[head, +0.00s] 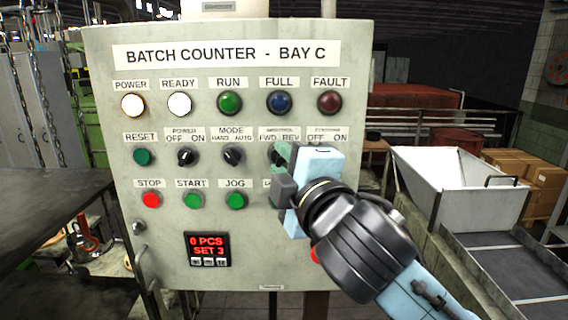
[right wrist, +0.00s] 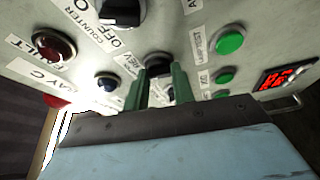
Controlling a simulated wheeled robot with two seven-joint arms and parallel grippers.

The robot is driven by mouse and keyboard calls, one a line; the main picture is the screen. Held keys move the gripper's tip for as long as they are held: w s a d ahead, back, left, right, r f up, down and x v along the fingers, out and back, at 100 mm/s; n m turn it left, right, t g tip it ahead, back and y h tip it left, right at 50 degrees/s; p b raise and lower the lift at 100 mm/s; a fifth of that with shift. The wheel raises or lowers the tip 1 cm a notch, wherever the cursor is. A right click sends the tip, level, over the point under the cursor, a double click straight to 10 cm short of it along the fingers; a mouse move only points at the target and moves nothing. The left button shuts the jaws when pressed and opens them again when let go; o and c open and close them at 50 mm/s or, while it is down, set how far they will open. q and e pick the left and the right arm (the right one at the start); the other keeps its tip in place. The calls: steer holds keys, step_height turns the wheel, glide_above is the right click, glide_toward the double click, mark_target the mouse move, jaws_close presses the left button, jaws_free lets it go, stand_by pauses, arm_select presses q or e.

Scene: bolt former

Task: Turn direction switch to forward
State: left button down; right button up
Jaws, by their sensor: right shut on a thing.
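The direction switch, a black selector knob labelled FWD REV, is on the grey-green control panel (head: 160,235), fourth column of the middle row. In the head view my right gripper (head: 281,156) reaches in from the lower right and mostly covers it. In the right wrist view the direction switch (right wrist: 158,62) is between the two green fingers of my right gripper (right wrist: 159,75), which is shut on it. Its pointer is hidden, so I cannot tell its setting. My left gripper is in neither view.
The mode switch (head: 233,156) and power switch (head: 186,157) lie left of my gripper. Lamps, including a blue one (head: 279,103), sit above; push buttons, including the jog button (head: 236,201), sit below. The counter switch (right wrist: 122,12) is close beside it. A white hopper (head: 460,185) stands right.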

steer(key=n, duration=0.1)
steer(key=n+g, duration=0.1)
steer(key=n, duration=0.2)
steer(key=shift+r+g+h, duration=0.25)
steer(key=shift+g+h, duration=0.05)
steer(key=shift+n+g+h, duration=0.5)
steer(key=shift+n, duration=0.9)
steer(key=o, duration=1)
